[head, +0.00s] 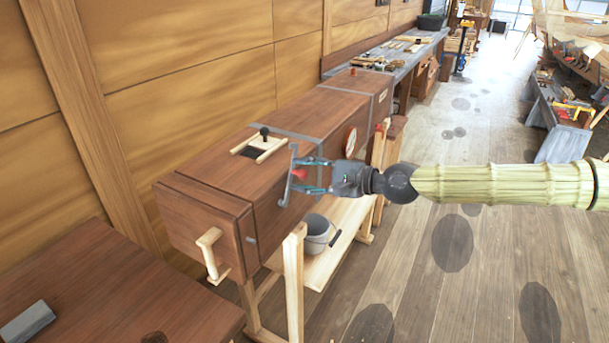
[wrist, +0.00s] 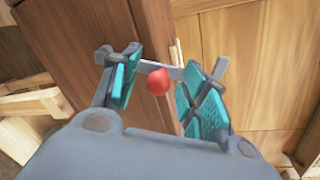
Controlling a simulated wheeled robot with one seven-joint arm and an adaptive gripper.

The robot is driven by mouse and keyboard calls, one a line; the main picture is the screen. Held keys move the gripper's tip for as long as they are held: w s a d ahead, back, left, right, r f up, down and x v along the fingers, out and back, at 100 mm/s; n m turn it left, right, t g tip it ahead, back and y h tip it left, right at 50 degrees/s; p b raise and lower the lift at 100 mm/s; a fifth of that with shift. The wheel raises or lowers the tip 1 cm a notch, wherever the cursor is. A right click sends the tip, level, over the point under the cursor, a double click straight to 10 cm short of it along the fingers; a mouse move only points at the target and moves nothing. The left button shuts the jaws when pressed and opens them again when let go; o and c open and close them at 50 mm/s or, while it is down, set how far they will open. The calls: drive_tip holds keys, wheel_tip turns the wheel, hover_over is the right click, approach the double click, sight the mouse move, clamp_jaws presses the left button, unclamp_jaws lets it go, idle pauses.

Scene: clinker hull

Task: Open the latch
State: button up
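The latch shows as a grey metal bar (wrist: 172,71) with a round red knob (wrist: 158,82), set against the brown wooden steam box (head: 215,215). In the head view the red knob (head: 299,174) shows at the end of my gripper (head: 306,176). In the wrist view my gripper (wrist: 161,80) is open, with one teal-padded finger on each side of the knob. Gaps show between the knob and both pads, so it is not clasped. The grey bar runs behind the fingertips. Whether the fingers touch the bar cannot be told.
A pale wooden handle (head: 210,250) sticks out of the box's near end. A pale frame with a black knob (head: 264,132) lies on its top. A grey bucket (head: 318,232) stands below on a shelf. A brown table (head: 120,290) is at front left.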

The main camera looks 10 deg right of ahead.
drive_tip(key=shift+d, duration=0.15)
drive_tip(key=v, duration=1.2)
idle(0.3)
drive_tip(key=shift+w, duration=0.1)
idle(0.3)
drive_tip(key=s+a+f+n+g, duration=0.2)
drive_tip(key=s+a+f+g, duration=0.1)
drive_tip(key=a+f, duration=0.95)
drive_tip(key=s+a+f+n+g+h, duration=0.1)
drive_tip(key=s+a+f+g+h, duration=0.1)
drive_tip(key=s+f, duration=0.6)
drive_tip(key=s+a+f+n+g+h, duration=0.1)
drive_tip(key=s+a+f+n+g, duration=0.15)
drive_tip(key=f, duration=0.85)
drive_tip(key=s+d+f+n+g+h, duration=0.2)
drive_tip(key=s+d+f+n+h, duration=0.15)
drive_tip(key=s+f, duration=0.95)
drive_tip(key=s+d+f+n+h, duration=0.2)
drive_tip(key=s+d+h, duration=0.1)
drive_tip(key=d, duration=0.3)
drive_tip(key=s+d+f+n+h, duration=0.2)
drive_tip(key=s+d+f+h, duration=0.1)
drive_tip(key=d, duration=0.4)
drive_tip(key=shift+s+f, duration=0.2)
drive_tip(key=shift+s, duration=0.7)
